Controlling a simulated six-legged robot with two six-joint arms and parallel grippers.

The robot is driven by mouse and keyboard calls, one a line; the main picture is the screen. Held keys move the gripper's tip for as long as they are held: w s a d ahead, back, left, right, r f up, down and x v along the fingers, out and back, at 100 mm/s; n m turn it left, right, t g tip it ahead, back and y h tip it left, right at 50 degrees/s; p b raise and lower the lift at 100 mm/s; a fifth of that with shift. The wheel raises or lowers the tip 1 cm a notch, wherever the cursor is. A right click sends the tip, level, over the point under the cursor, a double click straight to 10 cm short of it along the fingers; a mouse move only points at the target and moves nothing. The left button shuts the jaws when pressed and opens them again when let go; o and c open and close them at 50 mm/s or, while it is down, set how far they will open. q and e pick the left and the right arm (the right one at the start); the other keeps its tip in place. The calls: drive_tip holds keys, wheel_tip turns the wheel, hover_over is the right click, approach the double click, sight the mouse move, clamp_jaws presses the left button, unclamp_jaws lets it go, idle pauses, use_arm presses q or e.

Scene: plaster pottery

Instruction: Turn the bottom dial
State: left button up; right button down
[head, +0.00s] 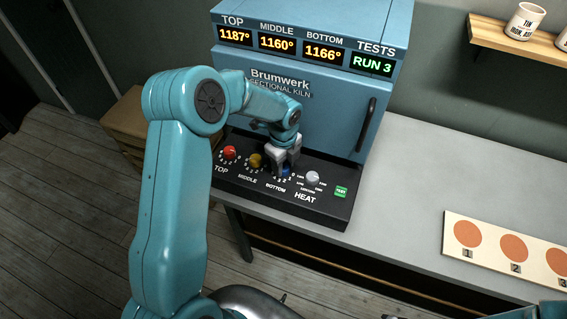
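The bottom dial (286,172) is blue and sits on the black control panel (255,196) above the label BOTTOM. It is mostly hidden by my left gripper (284,166), whose pale fingers point down at it. I cannot tell whether the fingers touch or close on the dial. The kiln's display reads TOP 1187°, MIDDLE 1160°, BOTTOM 1166° and TESTS RUN 3. My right gripper is not recognisable in view.
Beside it are the red top dial (229,152), yellow middle dial (256,160), white heat dial (313,177) and a green button (341,191). The kiln (325,105) stands behind. A board with orange discs (490,246) lies right. A shelf (500,40) holds cups.

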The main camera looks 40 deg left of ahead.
use_arm(q)
drive_tip(key=n+b, duration=0.2)
drive_tip(key=shift+f+n+b, duration=0.2)
drive_tip(key=shift+n+b, duration=0.15)
drive_tip(key=shift+n, duration=0.05)
drive_tip(key=n+b, duration=0.2)
drive_tip(key=shift+n, duration=0.3)
drive_tip(key=n+b, duration=0.1)
drive_tip(key=n, duration=0.2)
drive_tip(key=shift+r+b, duration=0.1)
drive_tip(key=shift+b, duration=0.3)
drive_tip(key=shift+n+b, duration=0.5)
drive_tip(key=shift+n, duration=0.9)
drive_tip(key=shift+r, duration=0.1)
